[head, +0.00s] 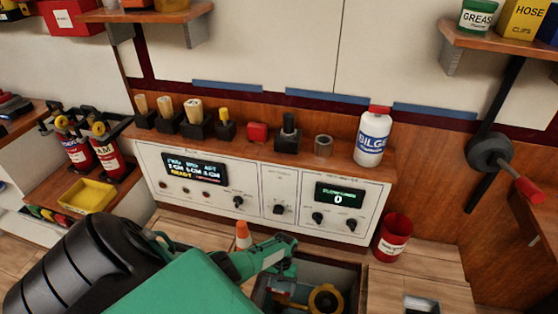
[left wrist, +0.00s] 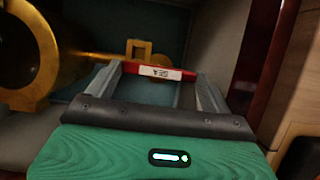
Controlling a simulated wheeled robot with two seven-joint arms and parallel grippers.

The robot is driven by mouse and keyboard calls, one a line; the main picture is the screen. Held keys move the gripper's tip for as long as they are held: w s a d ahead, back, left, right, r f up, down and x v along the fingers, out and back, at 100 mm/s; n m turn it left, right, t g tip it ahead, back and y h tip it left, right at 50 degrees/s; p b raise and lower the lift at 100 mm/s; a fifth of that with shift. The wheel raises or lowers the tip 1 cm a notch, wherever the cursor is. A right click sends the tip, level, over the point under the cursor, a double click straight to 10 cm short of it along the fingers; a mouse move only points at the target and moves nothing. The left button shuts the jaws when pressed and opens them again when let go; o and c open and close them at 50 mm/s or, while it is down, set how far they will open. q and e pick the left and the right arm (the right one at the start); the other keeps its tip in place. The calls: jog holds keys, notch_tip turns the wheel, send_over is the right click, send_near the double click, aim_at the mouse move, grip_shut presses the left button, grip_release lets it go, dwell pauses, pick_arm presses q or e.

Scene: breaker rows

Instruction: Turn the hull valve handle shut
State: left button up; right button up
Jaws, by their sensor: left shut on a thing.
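The hull valve is a brass-yellow round body (head: 325,299) in an open recess at the bottom centre of the head view. It also fills the upper left of the left wrist view (left wrist: 25,50). Its red handle (left wrist: 150,71) carries a white label reading SEA and lies crosswise between my grey fingers. My left gripper (left wrist: 160,74) is shut on this handle. In the head view my left gripper (head: 283,277) reaches down into the recess, and its fingertips and the handle are largely hidden there. My right gripper is not in view.
The recess rim (head: 362,285) is close around my left gripper. A small orange cone (head: 243,235) stands behind my left arm. A red bin (head: 392,237) stands right of the recess. A white control panel (head: 260,194) rises behind. A red-handled lever (head: 529,190) is at far right.

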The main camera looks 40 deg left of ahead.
pick_arm(q)
jog(key=shift+w, duration=0.25)
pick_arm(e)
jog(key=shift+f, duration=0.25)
pick_arm(q)
jog(key=o, duration=0.9)
jog(key=shift+r, duration=0.1)
jog(key=shift+c, duration=0.2)
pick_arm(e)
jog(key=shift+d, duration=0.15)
pick_arm(q)
jog(key=shift+a, duration=0.15)
